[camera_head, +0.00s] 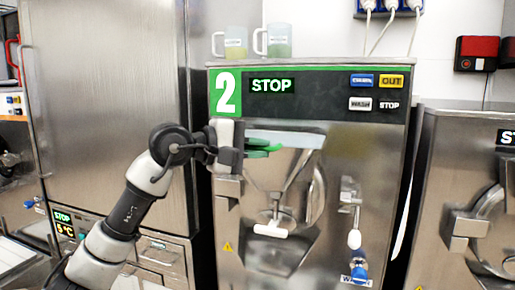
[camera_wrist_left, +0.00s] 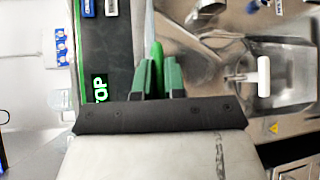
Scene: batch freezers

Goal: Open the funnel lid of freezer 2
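Freezer 2 (camera_head: 313,110) stands in the middle of the head view, with a green "2" sign and a "STOP" display. Its funnel lid (camera_head: 290,139) is a pale, flat plate over the metal funnel and looks down. My left gripper (camera_head: 268,149) has green fingers and is at the left end of the lid, in front of the freezer's face. In the left wrist view, the fingers (camera_wrist_left: 157,78) are close together, with a brighter green strip between them. I cannot tell whether they touch or grip the lid. My right gripper is not in view.
A white T-shaped handle (camera_head: 271,229) sits below the funnel and also shows in the wrist view (camera_wrist_left: 262,77). A tap with a blue handle (camera_head: 358,274) is at its right. Two mugs (camera_head: 279,41) stand on top. Another freezer (camera_head: 470,190) stands at the right.

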